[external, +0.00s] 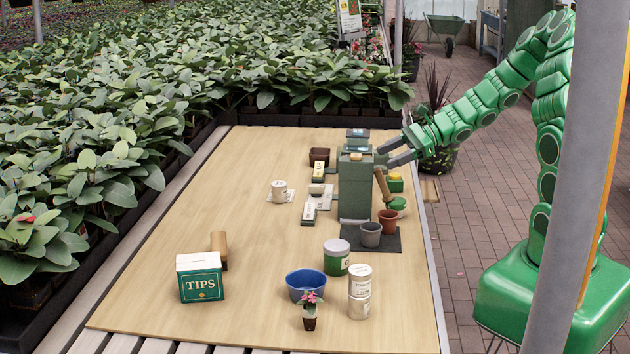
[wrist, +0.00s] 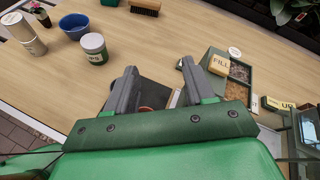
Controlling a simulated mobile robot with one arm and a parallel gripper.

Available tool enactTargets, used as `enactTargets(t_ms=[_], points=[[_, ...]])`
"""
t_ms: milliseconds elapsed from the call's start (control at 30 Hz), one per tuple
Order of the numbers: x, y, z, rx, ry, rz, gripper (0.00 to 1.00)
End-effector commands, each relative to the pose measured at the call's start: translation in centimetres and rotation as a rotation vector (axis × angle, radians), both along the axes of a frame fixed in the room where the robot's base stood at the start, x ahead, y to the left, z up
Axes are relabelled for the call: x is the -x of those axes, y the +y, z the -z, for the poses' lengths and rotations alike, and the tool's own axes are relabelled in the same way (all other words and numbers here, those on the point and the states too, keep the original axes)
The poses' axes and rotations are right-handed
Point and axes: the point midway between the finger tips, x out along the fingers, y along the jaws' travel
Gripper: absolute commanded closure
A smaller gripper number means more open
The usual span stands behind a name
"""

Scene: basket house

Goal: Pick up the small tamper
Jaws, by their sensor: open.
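A small tool with a slanted wooden handle (external: 383,186) stands at the right edge of the table, beside the tall grey-green stand. It looks like the small tamper, but I cannot be sure. A green round piece (external: 397,203) shows at its lower end. My gripper (external: 385,156) is open and empty, above and behind the handle beside the stand's top. In the wrist view, my gripper (wrist: 158,68) has its fingers spread over the table.
The grey-green stand (external: 356,190) rises close to my gripper. A terracotta pot (external: 388,222) and a grey pot (external: 370,236) stand on or by a dark mat (external: 406,240). A green-white jar (external: 336,258), blue bowl (external: 305,284) and TIPS box (external: 200,279) are nearer. The table's left half is mostly clear.

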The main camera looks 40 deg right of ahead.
Motion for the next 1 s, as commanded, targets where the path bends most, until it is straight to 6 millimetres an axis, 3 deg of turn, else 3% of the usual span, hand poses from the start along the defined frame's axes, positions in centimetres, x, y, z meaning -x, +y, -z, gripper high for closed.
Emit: enactTargets(t_ms=[300, 500, 667, 1000], points=[[-3.4, -7.2, 6.6, -0.157, 0.197, 0.323, 0.47], [-3.9, -9.7, 8.9, -0.209, 0.264, 0.428, 0.47], [-4.0, -9.9, 9.5, -0.217, 0.278, 0.446, 0.47], [-5.4, -8.4, 10.4, -0.215, 0.280, 0.444, 0.47]])
